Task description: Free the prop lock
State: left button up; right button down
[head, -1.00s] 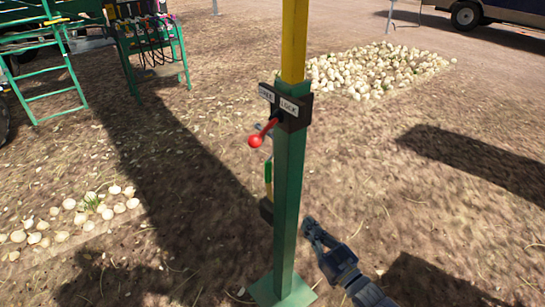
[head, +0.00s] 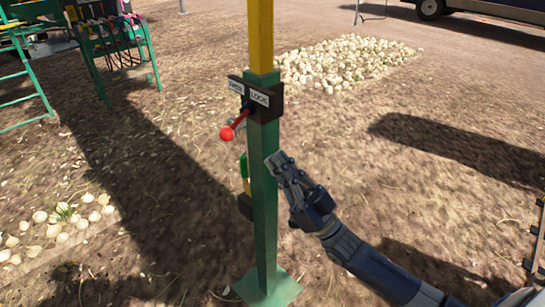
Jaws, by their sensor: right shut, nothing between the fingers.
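The prop (head: 263,205) is an upright green post with a yellow upper part (head: 260,35). A dark plate (head: 272,101) on it carries the labels FREE on the left and LOCK on the right. A lock lever with a red ball knob (head: 227,133) comes out below the labels, its knob lower left, on the FREE side of the plate. My right gripper (head: 280,162) is shut and empty, just right of the post and below the plate, pointing up and left. The red knob is across the post from it. My left gripper is out of view.
The post stands on a green foot plate (head: 268,288) on dry ground. A green-handled part (head: 244,168) and a dark block sit on its left side. Onion heaps lie behind (head: 345,62) and at left (head: 60,228). A green stand (head: 115,55) is upper left. Ground at right is mostly clear.

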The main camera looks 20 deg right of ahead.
aim_at(238, 121)
jog(key=w+a+r+p, duration=0.3)
jog(key=w+a, duration=0.1)
jog(key=w, duration=0.4)
jog(key=shift+a, duration=0.4)
jog(key=shift+a, duration=0.1)
